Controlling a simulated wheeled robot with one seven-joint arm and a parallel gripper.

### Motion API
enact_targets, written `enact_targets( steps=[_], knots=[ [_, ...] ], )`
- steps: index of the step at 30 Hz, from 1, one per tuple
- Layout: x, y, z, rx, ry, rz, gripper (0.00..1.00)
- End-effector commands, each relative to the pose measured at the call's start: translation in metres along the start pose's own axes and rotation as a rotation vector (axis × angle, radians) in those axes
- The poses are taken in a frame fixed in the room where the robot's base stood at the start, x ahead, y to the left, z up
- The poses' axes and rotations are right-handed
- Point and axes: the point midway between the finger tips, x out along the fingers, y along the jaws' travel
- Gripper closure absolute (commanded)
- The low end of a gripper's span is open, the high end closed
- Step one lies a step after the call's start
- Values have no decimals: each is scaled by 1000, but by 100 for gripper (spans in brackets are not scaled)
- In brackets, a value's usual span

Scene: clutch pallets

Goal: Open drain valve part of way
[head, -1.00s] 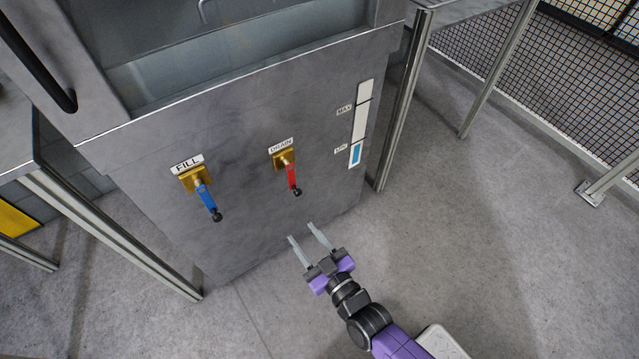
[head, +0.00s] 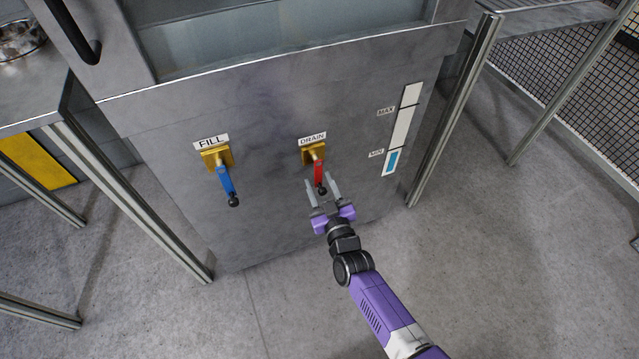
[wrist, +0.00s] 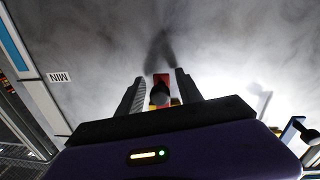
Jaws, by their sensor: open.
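The drain valve has a red lever (head: 318,174) with a black knob, hanging down from a brass fitting (head: 313,152) under the DRAIN label (head: 312,138). My gripper (head: 322,186) is open, its two grey fingers on either side of the lever's lower end. In the wrist view the black knob (wrist: 160,94) and a bit of red lever (wrist: 161,79) show between the two fingers (wrist: 156,88). I cannot tell whether either finger touches the lever. The level gauge (head: 403,130) at the right shows blue near the MIN mark.
The fill valve with its blue lever (head: 226,180) hangs down to the left on the same grey panel (head: 265,210). A metal post (head: 455,105) stands right of the panel. A side table with a metal bowl (head: 20,38) is at the far left. The floor in front is clear.

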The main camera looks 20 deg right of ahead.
Motion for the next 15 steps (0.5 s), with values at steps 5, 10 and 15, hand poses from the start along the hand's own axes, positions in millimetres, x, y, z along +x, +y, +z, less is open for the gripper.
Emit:
enact_targets(
  steps=[5,10,15],
  knots=[
    [7,0,0,0,0,0,57],
    [7,0,0,1,0,0,57],
    [7,0,0,0,0,0,85]
  ],
)
